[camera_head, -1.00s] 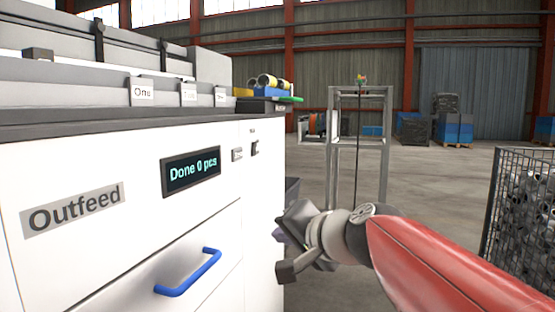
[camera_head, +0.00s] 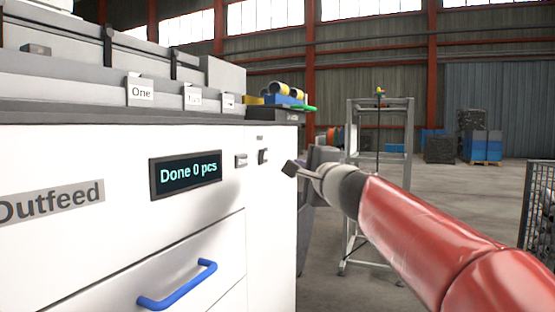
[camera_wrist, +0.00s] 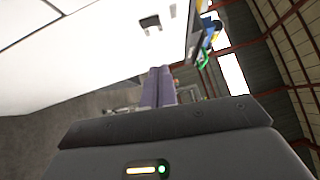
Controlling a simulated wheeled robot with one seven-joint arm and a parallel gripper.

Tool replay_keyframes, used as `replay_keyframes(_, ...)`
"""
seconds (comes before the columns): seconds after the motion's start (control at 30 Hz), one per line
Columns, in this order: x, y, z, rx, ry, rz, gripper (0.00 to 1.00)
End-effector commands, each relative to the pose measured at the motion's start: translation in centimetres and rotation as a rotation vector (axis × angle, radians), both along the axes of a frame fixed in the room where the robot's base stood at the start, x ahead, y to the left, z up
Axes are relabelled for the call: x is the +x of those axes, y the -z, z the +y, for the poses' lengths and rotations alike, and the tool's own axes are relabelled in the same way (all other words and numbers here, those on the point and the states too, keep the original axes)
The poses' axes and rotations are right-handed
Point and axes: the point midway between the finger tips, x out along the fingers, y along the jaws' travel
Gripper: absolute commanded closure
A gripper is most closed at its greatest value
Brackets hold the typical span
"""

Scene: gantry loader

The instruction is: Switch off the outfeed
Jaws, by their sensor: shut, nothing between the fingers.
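The white outfeed cabinet (camera_head: 215,225) fills the left of the head view, with a grey "Outfeed" label and a dark display (camera_head: 186,173) reading "Done 0 pcs". To the right of the display is a small grey fitting (camera_head: 241,160), then a small dark switch (camera_head: 263,157) near the cabinet's right edge. Its position is too small to read. My gripper (camera_head: 303,175) is just right of the switch, apart from it and partly hidden by its own wrist. In the wrist view its purple fingers (camera_wrist: 158,87) are together and empty. Small dark fittings (camera_wrist: 150,22) show on the white face beyond them.
A blue drawer handle (camera_head: 178,286) sticks out below the display. Grey bins with cards (camera_head: 140,90) and coloured items (camera_head: 286,97) are on the cabinet top. A grey frame (camera_head: 408,130) stands behind my arm. A mesh crate (camera_head: 538,210) is at the right edge.

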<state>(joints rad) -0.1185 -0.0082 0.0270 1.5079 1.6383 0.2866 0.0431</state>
Motion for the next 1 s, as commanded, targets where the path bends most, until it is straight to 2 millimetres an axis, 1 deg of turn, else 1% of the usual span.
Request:
replay_keyframes(0.17,1.9,-0.2,0.9,0.000,-0.001,0.003,1.00)
replay_keyframes(0.5,8.5,-1.1,4.0,0.000,-0.002,0.003,1.00)
replay_keyframes(0.57,9.3,-1.1,4.6,-0.001,-0.003,0.002,1.00)
replay_keyframes(0.63,9.4,-1.3,5.8,-0.001,-0.005,0.001,1.00)
replay_keyframes(0.8,10.0,-1.3,7.4,-0.001,-0.003,0.000,1.00)
replay_keyframes(1.0,10.2,-1.3,7.9,0.000,0.000,0.001,1.00)
